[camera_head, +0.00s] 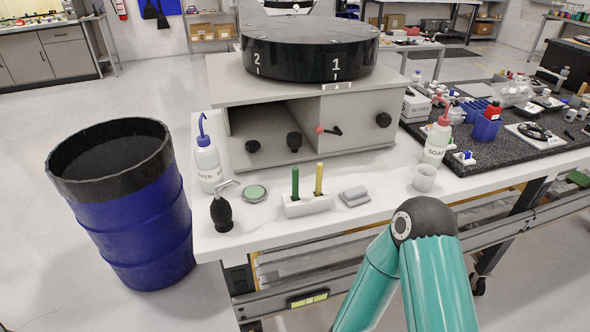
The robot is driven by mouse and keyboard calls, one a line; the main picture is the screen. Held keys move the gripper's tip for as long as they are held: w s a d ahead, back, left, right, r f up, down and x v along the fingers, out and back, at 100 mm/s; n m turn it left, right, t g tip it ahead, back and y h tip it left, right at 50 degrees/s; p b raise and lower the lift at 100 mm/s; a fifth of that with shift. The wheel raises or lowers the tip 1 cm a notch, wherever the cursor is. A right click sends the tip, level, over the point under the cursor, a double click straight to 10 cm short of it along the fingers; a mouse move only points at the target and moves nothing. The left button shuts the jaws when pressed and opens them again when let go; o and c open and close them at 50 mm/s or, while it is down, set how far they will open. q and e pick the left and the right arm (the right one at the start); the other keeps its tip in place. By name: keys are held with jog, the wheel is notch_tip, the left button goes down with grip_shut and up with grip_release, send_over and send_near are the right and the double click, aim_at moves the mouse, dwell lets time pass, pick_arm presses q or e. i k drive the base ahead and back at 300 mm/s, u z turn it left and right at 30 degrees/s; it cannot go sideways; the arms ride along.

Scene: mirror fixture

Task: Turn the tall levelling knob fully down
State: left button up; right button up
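The fixture is a grey box (360,135) on the white bench, with a wide black drum (300,62) marked 2 and 1 on top. I cannot tell which knob is the tall levelling one. Neither gripper is in view; only a teal arm of mine shows at lower right, apart from the knobs.
On the white bench (223,241) in front stand a WATER bottle (207,165), a black blower (221,212), a holder with green and yellow sticks (307,205), a grey block (354,196), a white cup (424,178) and a SOAP bottle (437,140). A blue barrel (145,225) stands left.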

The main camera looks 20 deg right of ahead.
aim_at(294, 139)
jog(key=z, duration=1.4)
jog(key=i, duration=0.1)
jog(key=u, duration=2.8)
jog(key=k, duration=1.85)
jog(key=z, duration=1)
jog(key=i, duration=1)
jog(key=u, duration=0.05)
